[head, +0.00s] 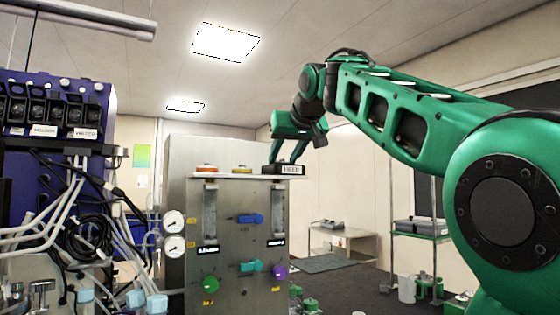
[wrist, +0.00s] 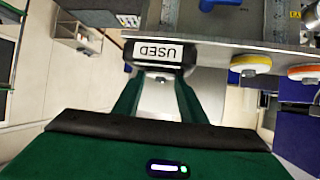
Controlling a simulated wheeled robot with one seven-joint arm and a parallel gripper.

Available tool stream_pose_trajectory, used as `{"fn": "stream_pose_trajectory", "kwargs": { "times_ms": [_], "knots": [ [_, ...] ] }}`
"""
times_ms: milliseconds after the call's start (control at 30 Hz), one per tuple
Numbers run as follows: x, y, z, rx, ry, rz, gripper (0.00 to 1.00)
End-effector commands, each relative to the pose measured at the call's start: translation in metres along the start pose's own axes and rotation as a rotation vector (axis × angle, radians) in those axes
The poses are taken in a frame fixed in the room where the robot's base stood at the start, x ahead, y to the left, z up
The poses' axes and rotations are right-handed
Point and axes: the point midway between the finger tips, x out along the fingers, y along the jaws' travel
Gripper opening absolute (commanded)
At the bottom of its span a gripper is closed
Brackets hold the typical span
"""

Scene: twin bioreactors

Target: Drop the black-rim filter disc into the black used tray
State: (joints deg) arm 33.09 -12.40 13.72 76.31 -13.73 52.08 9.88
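The black used tray (head: 289,170) stands at the right end of the steel cabinet's shelf, its white label facing out. In the wrist view the tray's label (wrist: 158,52) reads USED, upside down. My gripper (head: 287,158) points down at the tray from above. Its two green fingers (wrist: 160,78) are apart, with their tips close to the tray. A dark shape lies between the tips. I cannot tell whether it is the black-rim disc or part of the tray. The black-rim disc is not clearly visible in either view.
An orange-rimmed disc (head: 207,168) and a yellow-rimmed disc (head: 241,169) sit on the same shelf (head: 225,176), left of the tray. A blue rack with hoses (head: 60,170) stands at the left. Gauges and valves stick out of the cabinet front (head: 225,225).

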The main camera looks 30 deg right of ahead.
Motion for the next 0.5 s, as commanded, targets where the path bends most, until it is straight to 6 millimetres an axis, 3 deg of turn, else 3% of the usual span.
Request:
{"fn": "stream_pose_trajectory", "kwargs": {
  "times_ms": [33,67,367,433,500],
  "knots": [
    [0.004,0.001,0.007,0.004,-0.021,0.001,0.49],
    [0.004,0.001,0.007,0.004,-0.022,0.001,0.56],
    [0.003,0.001,0.002,0.004,-0.025,0.001,0.56],
    [-0.001,0.002,-0.005,0.004,-0.024,0.002,0.56],
    [-0.017,0.001,-0.005,0.004,-0.019,0.001,0.56]
  ]
}}
